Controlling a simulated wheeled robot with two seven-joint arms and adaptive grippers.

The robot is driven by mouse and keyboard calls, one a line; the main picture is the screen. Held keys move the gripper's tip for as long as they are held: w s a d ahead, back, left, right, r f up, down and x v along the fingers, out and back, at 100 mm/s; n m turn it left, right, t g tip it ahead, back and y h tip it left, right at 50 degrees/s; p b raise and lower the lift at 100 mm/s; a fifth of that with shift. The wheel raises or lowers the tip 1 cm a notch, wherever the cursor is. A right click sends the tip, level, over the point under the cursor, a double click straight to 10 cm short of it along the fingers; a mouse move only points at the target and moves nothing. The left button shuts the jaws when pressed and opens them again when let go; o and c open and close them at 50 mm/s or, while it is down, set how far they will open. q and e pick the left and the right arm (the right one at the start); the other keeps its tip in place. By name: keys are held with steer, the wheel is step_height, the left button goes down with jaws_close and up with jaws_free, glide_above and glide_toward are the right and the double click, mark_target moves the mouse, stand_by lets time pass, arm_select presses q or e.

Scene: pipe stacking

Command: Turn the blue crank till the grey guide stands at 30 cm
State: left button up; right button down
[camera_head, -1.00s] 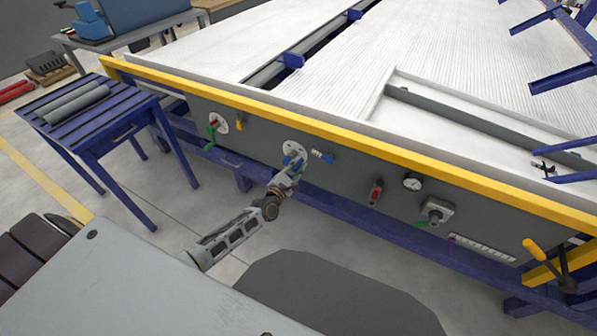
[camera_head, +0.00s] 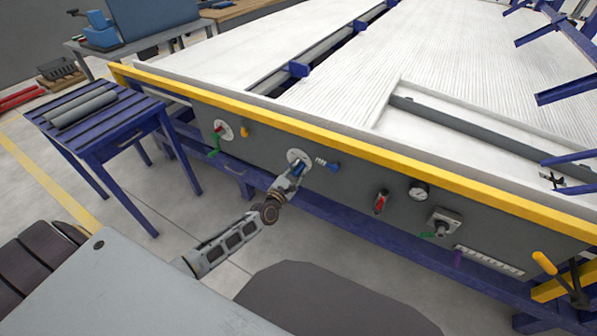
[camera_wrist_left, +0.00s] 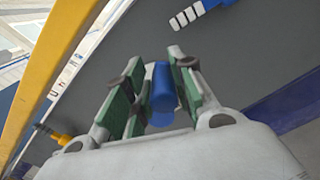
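The blue crank (camera_head: 299,168) sits on a round pale plate on the grey front panel of the large table. My left gripper (camera_head: 294,174) is at the crank and partly hides it in the head view. In the left wrist view the blue crank handle (camera_wrist_left: 162,95) stands between the green pads of my left gripper (camera_wrist_left: 160,88), which appear closed on it. A long grey bar (camera_head: 480,131), perhaps the grey guide, lies across the white tabletop at right. I cannot read any scale position. My right gripper is not in view.
A red handle (camera_head: 380,201), a gauge (camera_head: 418,190) and a yellow lever (camera_head: 545,263) are further right. A yellow rail (camera_head: 350,139) runs above the panel.

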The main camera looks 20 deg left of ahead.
arm_select(q)
steer(key=shift+o, duration=1.4)
steer(key=shift+a, duration=0.1)
steer(key=shift+s+f, duration=0.1)
steer(key=shift+s, duration=0.05)
steer(key=s, duration=1.1)
steer(key=shift+s+a, duration=0.35)
steer(key=shift+a, duration=0.05)
